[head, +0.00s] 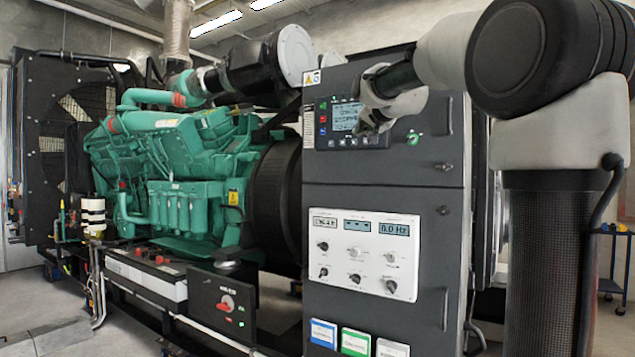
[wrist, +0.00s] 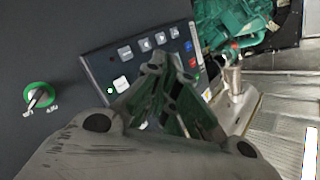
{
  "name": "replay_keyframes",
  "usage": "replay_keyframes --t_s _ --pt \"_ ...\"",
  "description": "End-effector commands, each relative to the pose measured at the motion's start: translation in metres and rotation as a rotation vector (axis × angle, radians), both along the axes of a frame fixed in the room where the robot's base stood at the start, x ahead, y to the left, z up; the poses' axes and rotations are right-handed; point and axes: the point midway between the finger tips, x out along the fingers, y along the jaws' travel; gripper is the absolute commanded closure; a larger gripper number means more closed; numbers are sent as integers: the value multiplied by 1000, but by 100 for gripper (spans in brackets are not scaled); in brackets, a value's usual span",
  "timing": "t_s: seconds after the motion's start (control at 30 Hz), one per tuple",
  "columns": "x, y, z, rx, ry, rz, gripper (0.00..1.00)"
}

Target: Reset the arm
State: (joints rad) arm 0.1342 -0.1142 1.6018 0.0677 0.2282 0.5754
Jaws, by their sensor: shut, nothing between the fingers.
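My gripper (head: 368,128) is shut and empty. In the head view it is in front of the right part of the small control panel (head: 337,118) with the lit screen, on the upper part of the dark grey cabinet. In the wrist view my gripper (wrist: 172,68) points at the panel's button area (wrist: 122,66) and covers part of it. The fingers look close to the panel; I cannot tell whether they touch it. My arm reaches in from the upper right of the head view.
A green-ringed key switch (head: 412,138) is right of the panel. Below are a white panel (head: 362,270) with several knobs and a box with a red switch (head: 226,302). The green engine (head: 180,160) stands at left. Floor (head: 40,325) shows at lower left.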

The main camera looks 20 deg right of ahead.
Motion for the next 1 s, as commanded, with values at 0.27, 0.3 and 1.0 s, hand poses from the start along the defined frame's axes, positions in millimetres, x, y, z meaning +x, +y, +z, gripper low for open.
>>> replay_keyframes --t_s 0.27,0.3,1.0 --pt "-5 2 -49 -116 168 37 100" --pt "-9 3 -74 -140 236 51 100" --pt "-381 71 -397 -444 1104 521 100"
